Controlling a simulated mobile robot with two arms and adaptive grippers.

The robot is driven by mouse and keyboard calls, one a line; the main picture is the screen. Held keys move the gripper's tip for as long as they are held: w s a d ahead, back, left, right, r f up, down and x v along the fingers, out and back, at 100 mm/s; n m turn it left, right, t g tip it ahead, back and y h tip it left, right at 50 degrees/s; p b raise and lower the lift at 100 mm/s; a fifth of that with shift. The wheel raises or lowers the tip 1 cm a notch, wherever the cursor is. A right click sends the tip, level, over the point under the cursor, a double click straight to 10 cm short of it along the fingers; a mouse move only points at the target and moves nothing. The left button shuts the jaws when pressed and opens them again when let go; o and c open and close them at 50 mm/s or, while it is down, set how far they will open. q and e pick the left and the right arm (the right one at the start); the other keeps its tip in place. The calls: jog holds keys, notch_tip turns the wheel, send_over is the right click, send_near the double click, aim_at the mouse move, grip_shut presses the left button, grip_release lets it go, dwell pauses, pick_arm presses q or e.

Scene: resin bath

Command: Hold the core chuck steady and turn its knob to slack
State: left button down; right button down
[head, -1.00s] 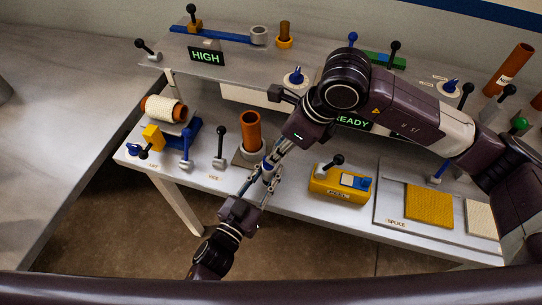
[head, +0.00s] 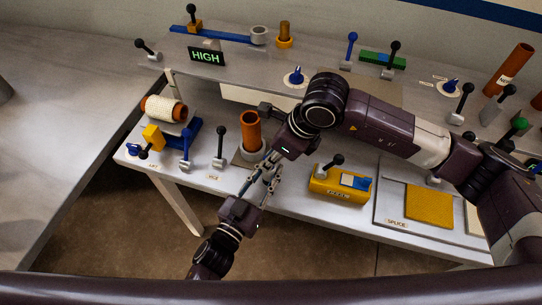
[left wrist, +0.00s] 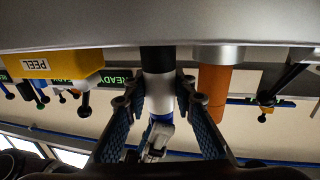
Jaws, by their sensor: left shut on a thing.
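The core chuck (left wrist: 158,92) shows in the left wrist view as a pale upright cylinder with a black section at the table end and a blue knob (left wrist: 161,118) at its other end. My left gripper (left wrist: 159,88) has one finger on each side of the chuck's body and is shut on it. In the head view my left gripper (head: 262,188) is at the front table edge, and the chuck is mostly hidden between the two grippers. My right gripper (head: 268,164) is above it, with its fingertips at the knob. Its finger gap is unclear.
An orange tube (head: 250,130) stands close to the left of my right gripper. A yellow PEEL block (head: 340,184) with a lever is to the right. Several levers and a thread spool (head: 164,108) are at left. The floor in front is clear.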

jog(key=shift+d, duration=0.1)
jog(key=n, duration=0.2)
jog(key=n+g, duration=0.1)
jog(key=n, duration=0.1)
jog(key=shift+w+n+g+y, duration=0.2)
jog(key=shift+n+g+y, duration=0.1)
jog(key=shift+n, duration=0.1)
jog(key=n+g, duration=0.2)
jog(key=n, duration=0.3)
jog(key=shift+w+n, duration=0.15)
jog(key=shift+n, duration=0.15)
pick_arm(q)
jog(key=shift+d, duration=0.1)
pick_arm(e)
jog(key=n, duration=0.2)
jog(key=n+g+h, duration=0.1)
jog(key=n, duration=0.1)
jog(key=shift+n+g, duration=0.3)
jog(key=n, duration=0.1)
jog(key=n+h, duration=0.1)
jog(key=n, duration=0.1)
jog(key=n+g+h, duration=0.1)
jog(key=shift+a+f+n, duration=0.2)
jog(key=shift+a+n, duration=0.05)
jog(key=shift+n, duration=0.15)
pick_arm(q)
jog(key=shift+r, duration=0.1)
pick_arm(e)
jog(key=c, duration=2)
grip_release()
